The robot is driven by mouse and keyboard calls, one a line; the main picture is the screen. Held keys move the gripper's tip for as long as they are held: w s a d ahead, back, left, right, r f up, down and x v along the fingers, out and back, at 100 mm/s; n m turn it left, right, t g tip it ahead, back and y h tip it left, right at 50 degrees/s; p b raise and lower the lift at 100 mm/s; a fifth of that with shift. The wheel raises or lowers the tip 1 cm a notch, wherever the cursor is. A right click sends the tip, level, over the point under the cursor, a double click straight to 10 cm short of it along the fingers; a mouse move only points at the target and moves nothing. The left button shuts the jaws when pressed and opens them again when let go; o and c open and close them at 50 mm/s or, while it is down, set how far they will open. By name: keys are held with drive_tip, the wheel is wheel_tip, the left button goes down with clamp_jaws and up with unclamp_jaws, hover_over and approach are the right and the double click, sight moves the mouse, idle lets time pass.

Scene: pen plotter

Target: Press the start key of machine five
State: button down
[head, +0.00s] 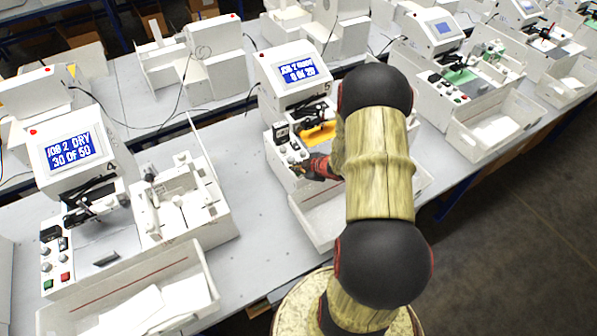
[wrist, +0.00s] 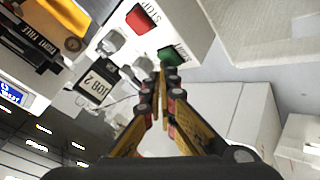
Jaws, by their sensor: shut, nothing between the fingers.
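Machine five (head: 290,75) is the white plotter in the middle of the head view, with a "5" on its front. Its blue screen (head: 298,73) seems to read "JOB 2 READY, 0 OF 20". The green start key (wrist: 173,54) shows in the wrist view, its lower edge close to my fingertips. The red stop key (wrist: 138,18) is up and left of it. My gripper (wrist: 165,72) is shut and empty, its tips right at the green key; I cannot tell if they touch it. In the head view my gripper (head: 299,170) is over the machine's front left panel, hiding the keys there.
Grey knobs (wrist: 112,42) and a "JOB 2" label (wrist: 95,88) lie beside the keys. Another plotter (head: 75,150) at left shows "JOB 2 DRY, 30 OF 50". More plotters (head: 440,30) stand at right. A white front tray (head: 325,228) lies below my gripper.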

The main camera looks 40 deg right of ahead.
sight(297, 173)
drive_tip(key=shift+f, duration=0.2)
drive_tip(key=shift+r, duration=0.1)
idle(0.4)
drive_tip(key=shift+r+p, duration=0.6)
drive_tip(key=shift+r, duration=0.2)
wheel_tip(297, 173, up, 5)
drive_tip(key=p, duration=0.4)
idle(0.8)
